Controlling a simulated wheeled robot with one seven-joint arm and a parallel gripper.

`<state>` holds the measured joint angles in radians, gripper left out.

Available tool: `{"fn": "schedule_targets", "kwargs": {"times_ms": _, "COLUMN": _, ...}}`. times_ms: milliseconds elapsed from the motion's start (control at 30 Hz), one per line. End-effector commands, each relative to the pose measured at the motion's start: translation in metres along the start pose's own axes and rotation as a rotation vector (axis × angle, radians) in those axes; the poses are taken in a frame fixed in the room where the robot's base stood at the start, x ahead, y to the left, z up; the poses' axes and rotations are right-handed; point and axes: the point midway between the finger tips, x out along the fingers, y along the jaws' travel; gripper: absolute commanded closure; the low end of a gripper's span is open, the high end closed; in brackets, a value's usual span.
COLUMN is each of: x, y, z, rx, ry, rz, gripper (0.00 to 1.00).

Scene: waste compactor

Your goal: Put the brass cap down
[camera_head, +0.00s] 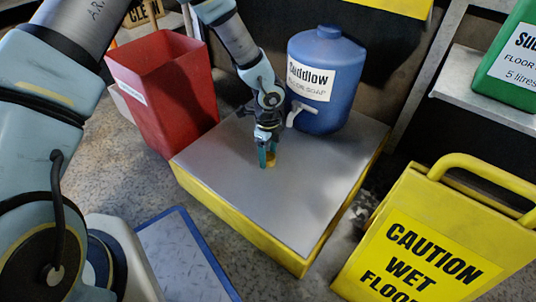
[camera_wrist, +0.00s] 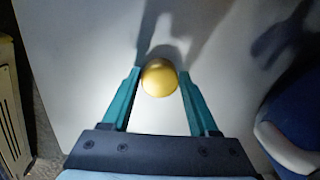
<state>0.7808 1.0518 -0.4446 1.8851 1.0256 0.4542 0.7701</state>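The brass cap (camera_wrist: 160,78) is a round, gold-coloured piece between the two teal fingers of my gripper (camera_wrist: 160,84) in the wrist view. Both fingertips appear to touch its sides. In the head view my gripper (camera_head: 267,158) points down at the grey top of the yellow-sided platform (camera_head: 300,205). The cap (camera_head: 270,160) shows there as a small gold patch at the fingertips, partly hidden by a finger. It is at or very close to the platform top; I cannot tell whether it touches.
A blue soap container (camera_head: 330,105) with a white tap stands on the platform behind my gripper, to the right. A red bin (camera_head: 165,100) is left of the platform. A yellow wet-floor sign (camera_head: 430,240) stands at the right. The platform's front part is clear.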

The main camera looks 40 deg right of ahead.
Motion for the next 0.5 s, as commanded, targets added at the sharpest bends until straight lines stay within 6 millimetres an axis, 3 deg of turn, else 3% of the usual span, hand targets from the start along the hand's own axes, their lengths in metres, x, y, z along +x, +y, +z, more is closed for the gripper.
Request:
{"fn": "schedule_targets", "kwargs": {"times_ms": 200, "x": -0.0001, "y": 0.0001, "z": 0.0, "rx": 0.0, "ry": 0.0, "rz": 0.0, "gripper": 0.15}}
{"fn": "schedule_targets", "kwargs": {"times_ms": 500, "x": -0.0047, "y": -0.0002, "z": 0.0001, "rx": 0.0, "ry": 0.0, "rz": -0.001, "gripper": 0.15}}
